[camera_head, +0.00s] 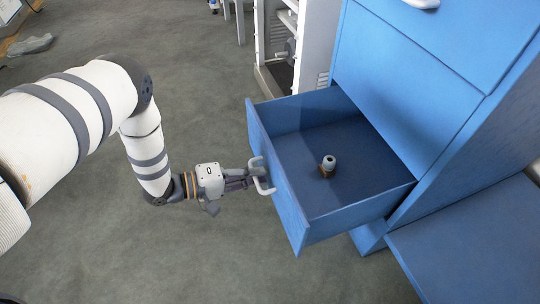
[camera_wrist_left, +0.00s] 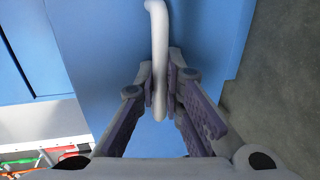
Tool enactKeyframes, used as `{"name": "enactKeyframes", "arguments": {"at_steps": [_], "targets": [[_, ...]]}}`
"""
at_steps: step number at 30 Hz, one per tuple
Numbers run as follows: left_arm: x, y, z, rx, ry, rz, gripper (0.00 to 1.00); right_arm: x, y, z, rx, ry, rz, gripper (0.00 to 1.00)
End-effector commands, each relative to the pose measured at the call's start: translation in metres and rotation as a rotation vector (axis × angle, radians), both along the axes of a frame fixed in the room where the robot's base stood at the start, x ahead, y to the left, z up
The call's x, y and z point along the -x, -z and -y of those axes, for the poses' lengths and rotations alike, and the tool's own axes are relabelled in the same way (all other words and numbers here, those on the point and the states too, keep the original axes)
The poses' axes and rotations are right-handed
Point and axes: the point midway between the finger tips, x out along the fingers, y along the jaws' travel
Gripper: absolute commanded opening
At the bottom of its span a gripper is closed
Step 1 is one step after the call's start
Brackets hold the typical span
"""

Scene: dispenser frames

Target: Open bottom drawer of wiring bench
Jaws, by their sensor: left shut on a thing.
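The blue bottom drawer (camera_head: 290,205) of the wiring bench (camera_head: 400,75) stands pulled out, and its inside shows. A small grey and brown fitting (camera_head: 328,165) stands on the drawer floor. My left gripper (camera_head: 254,177) is shut on the white drawer handle (camera_head: 264,186) at the drawer front. In the left wrist view the handle (camera_wrist_left: 158,50) runs between the two fingers (camera_wrist_left: 161,92), with the blue drawer front (camera_wrist_left: 100,60) behind it. My right gripper is not in view.
A grey-white rack or machine (camera_head: 310,45) stands behind the drawer. A blue panel (camera_head: 465,245) lies at the lower right beside the bench. The grey carpet floor (camera_head: 180,255) in front of the drawer is clear. In the left wrist view, red and green items (camera_wrist_left: 50,155) show at the lower left.

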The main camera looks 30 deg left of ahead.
Motion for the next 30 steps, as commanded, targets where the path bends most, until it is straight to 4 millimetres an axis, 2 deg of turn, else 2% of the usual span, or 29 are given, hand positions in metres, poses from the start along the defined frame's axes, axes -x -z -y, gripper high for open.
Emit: {"name": "enactKeyframes", "arguments": {"at_steps": [6, 18, 19, 21, 30], "targets": [[0.0106, -0.0003, -0.0076, 0.001, 0.001, 0.001, 0.0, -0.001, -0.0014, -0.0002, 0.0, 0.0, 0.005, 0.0], [0.0119, -0.0001, -0.0086, 0.001, 0.002, 0.001, 0.0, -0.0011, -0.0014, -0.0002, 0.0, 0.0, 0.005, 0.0], [0.0119, -0.0001, -0.0086, 0.001, 0.002, 0.001, 0.13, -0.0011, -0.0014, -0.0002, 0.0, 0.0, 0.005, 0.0], [0.0118, -0.0001, -0.0087, 0.001, 0.002, 0.001, 0.29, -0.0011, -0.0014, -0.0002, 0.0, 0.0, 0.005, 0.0], [0.0121, -0.0001, -0.0094, 0.001, 0.001, 0.001, 0.3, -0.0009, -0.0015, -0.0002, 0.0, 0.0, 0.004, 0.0]]}}
